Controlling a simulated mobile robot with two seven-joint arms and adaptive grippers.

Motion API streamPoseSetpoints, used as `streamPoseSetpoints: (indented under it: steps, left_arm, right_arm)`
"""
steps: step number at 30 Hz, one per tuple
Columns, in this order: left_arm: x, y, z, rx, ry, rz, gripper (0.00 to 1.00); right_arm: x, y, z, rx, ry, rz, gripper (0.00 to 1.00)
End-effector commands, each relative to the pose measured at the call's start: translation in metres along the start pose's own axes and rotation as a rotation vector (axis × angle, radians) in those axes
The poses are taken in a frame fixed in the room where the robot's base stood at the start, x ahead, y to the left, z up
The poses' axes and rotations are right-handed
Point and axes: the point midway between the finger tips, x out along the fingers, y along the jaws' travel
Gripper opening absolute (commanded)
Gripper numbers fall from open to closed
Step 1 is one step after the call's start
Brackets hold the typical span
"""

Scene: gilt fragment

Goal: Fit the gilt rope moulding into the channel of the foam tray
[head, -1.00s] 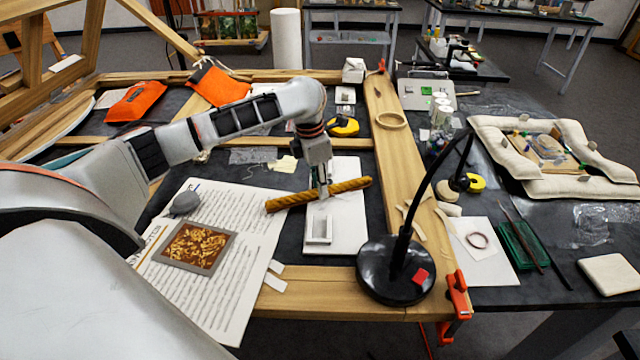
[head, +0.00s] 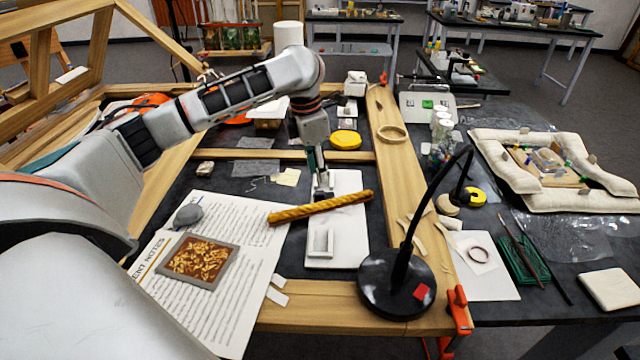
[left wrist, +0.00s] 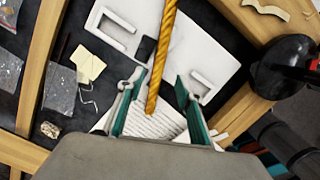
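The gilt rope moulding (head: 345,201) is a golden twisted rod lying across the white foam tray (head: 346,253). It overhangs the tray's left side, above the printed sheet. My left gripper (head: 322,188) points down just above and behind the moulding's middle. In the left wrist view the green-padded fingers of the gripper (left wrist: 160,98) stand wide apart, with the moulding (left wrist: 160,60) running between them and touching neither. My right gripper is out of view.
A black desk lamp (head: 398,287) stands right of the tray, on the wooden frame. Left lie the printed sheet (head: 215,318) with a gilt sample panel (head: 200,261) and a grey stone-like lump (head: 187,216). A yellow disc (head: 345,140) lies behind.

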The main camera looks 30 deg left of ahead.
Motion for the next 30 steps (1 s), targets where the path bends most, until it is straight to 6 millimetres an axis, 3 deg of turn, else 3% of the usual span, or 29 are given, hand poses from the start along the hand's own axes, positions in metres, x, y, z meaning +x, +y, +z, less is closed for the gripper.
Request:
streamPoseSetpoints:
  steps: [3,8,30]
  left_arm:
    - [-0.017,0.0,0.0,0.0,0.0,0.001,0.36]
    - [-0.026,0.0,0.0,0.0,0.001,0.001,0.36]
    - [-0.026,0.0,0.0,0.0,0.001,-0.001,0.36]
  right_arm:
    - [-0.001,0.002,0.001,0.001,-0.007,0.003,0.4]
    - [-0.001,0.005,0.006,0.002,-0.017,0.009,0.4]
    - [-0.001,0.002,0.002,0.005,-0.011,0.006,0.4]
